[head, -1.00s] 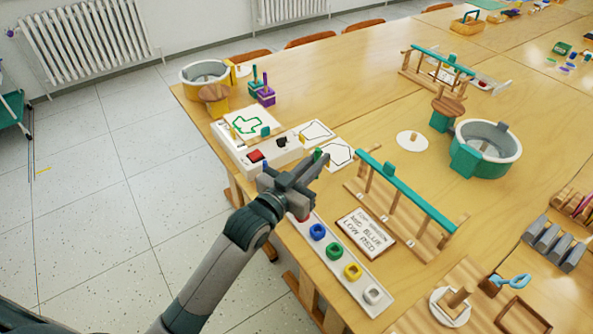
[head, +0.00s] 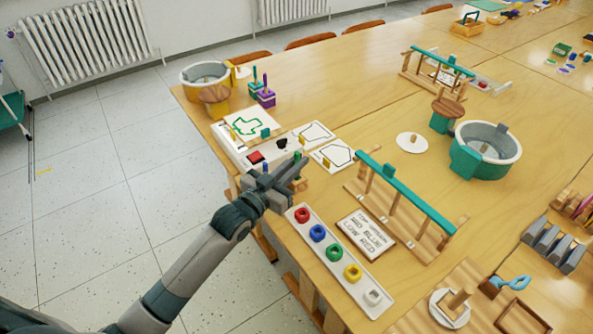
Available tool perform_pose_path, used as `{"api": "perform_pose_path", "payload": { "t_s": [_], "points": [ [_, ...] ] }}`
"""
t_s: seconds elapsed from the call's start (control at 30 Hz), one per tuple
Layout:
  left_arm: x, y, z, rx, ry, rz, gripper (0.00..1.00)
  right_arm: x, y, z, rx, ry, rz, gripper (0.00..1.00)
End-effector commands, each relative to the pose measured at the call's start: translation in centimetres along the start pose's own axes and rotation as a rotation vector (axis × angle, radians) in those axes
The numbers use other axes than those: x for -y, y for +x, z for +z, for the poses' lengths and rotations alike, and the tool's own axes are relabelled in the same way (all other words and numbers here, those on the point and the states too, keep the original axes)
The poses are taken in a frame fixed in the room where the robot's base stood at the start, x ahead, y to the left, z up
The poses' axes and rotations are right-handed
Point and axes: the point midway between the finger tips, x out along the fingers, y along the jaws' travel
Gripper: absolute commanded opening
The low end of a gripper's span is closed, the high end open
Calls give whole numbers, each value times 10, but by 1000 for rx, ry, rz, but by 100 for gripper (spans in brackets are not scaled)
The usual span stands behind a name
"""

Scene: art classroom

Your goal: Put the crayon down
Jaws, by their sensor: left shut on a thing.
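My left gripper (head: 298,167) is at the near left edge of the table, beside a white box with a red patch. It is shut on a small green crayon (head: 297,156), whose tip shows just above the fingertips. The rest of the crayon is hidden by the fingers. I cannot tell whether the crayon touches anything below. My right gripper is not in view.
The white box (head: 236,152) lies just beyond the gripper. White outline cards (head: 333,154) lie to its right. A white strip (head: 345,277) with several coloured rings lies in front, beside a sign card (head: 366,233) and a wooden rack with a green bar (head: 410,193).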

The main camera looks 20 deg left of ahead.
Motion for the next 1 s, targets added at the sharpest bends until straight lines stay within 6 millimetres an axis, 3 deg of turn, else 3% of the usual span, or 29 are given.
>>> {"api": "perform_pose_path", "payload": {
  "t_s": [0.23, 0.67, 0.7, 0.77, 1.0],
  "points": [
    [0, 0, 28, 3, 0, 0, 0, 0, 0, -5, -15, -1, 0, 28],
    [0, 0, 32, 1, 0, 0, 0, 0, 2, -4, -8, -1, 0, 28],
    [0, 0, 32, 0, 0, 0, 14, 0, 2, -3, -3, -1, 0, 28],
    [0, 0, 32, 0, 0, 0, 28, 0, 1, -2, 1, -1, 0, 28],
    [0, 0, 32, 1, 0, 0, 28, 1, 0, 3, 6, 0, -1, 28]
  ]
}}
